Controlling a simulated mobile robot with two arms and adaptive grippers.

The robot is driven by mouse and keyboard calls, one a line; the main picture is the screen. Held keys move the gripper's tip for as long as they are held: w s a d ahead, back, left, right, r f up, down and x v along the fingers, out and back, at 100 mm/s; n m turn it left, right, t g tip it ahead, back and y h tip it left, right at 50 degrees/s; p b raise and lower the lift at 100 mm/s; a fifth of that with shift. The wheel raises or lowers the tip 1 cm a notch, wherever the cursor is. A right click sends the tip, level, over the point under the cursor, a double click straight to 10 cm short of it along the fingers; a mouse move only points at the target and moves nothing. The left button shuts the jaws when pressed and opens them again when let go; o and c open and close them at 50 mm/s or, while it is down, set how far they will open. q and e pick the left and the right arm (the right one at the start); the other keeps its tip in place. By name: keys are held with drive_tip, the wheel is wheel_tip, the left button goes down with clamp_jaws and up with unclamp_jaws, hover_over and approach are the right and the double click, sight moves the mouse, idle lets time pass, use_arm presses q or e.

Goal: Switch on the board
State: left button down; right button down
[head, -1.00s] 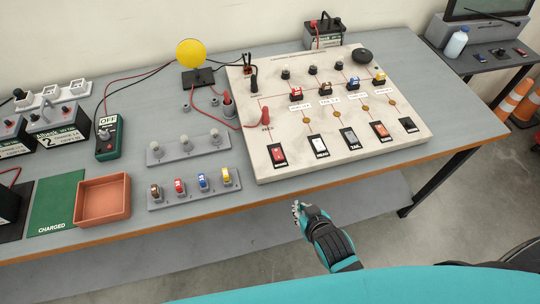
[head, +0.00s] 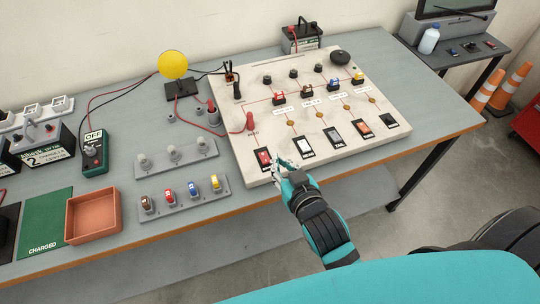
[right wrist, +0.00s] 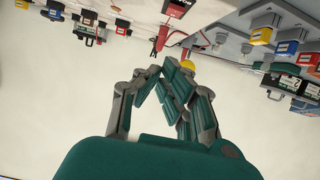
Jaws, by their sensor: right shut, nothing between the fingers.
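The off-white board (head: 272,128) lies on the bench, with a row of rocker switches along its front edge. The leftmost is a red switch (head: 263,160). My right gripper (head: 281,163) is shut and empty, at the board's front edge between the red and black switches. Contact cannot be told. Its closed fingers show in the right wrist view (right wrist: 162,72). My left gripper is not in view.
A red plug (head: 249,121) on a lead and colored fuses (head: 306,92) sit on the board. A yellow disc lamp (head: 173,64) stands behind left. A fuse rack (head: 182,196) and terracotta tray (head: 93,215) lie left. A battery (head: 301,38) stands behind the board.

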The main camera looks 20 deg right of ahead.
drive_tip(key=p, duration=0.2)
hover_over(269, 161)
wheel_tip(269, 161, down, 3)
drive_tip(key=shift+s+r, duration=0.1)
drive_tip(key=f, duration=0.3)
drive_tip(key=shift+s, duration=0.3)
drive_tip(key=shift+s+f, duration=0.15)
drive_tip(key=shift+f, duration=0.5)
